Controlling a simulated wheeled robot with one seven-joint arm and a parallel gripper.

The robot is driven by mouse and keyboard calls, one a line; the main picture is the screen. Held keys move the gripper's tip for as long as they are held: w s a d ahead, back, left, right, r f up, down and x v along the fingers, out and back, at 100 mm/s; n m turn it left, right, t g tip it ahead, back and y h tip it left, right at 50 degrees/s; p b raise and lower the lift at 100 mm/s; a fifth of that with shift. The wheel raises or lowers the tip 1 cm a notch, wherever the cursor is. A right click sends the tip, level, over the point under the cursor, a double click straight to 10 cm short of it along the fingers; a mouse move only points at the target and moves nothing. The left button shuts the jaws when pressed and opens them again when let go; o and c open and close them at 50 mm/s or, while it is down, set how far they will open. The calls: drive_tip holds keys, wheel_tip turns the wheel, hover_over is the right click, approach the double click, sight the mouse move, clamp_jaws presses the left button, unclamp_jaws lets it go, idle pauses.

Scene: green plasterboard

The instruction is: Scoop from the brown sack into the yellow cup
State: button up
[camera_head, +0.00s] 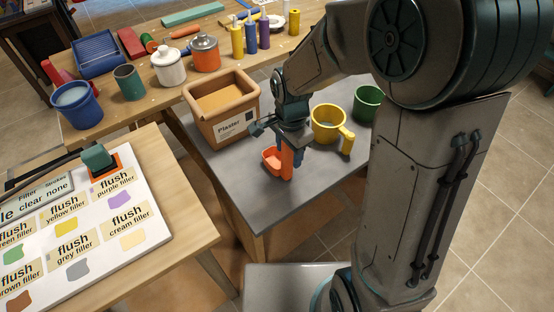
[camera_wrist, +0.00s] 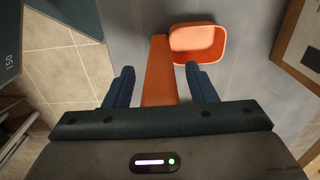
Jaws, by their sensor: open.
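The brown sack (camera_head: 213,128), labelled Plaster, stands open on the grey table top (camera_head: 262,205) and holds tan material. Its edge also shows at the right of the wrist view (camera_wrist: 298,40). The yellow cup (camera_head: 324,122) stands upright right of my gripper, its handle to the right. An orange scoop (camera_head: 272,160) is at my gripper, in front of the sack; its bowl shows in the wrist view (camera_wrist: 198,42). My gripper (camera_wrist: 165,85) points down with open fingers on either side of the scoop's handle (camera_wrist: 158,70). A small gap shows beside each finger.
A green cup (camera_head: 367,104) stands behind the yellow cup. A wooden table (camera_head: 150,100) behind holds pots, bottles and a blue bucket (camera_head: 77,105). At left, a white board of filler samples (camera_head: 85,235) lies on another table. The grey top's front is clear.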

drive_tip(key=shift+f, duration=0.25)
clamp_jaws()
drive_tip(key=shift+r, duration=0.15)
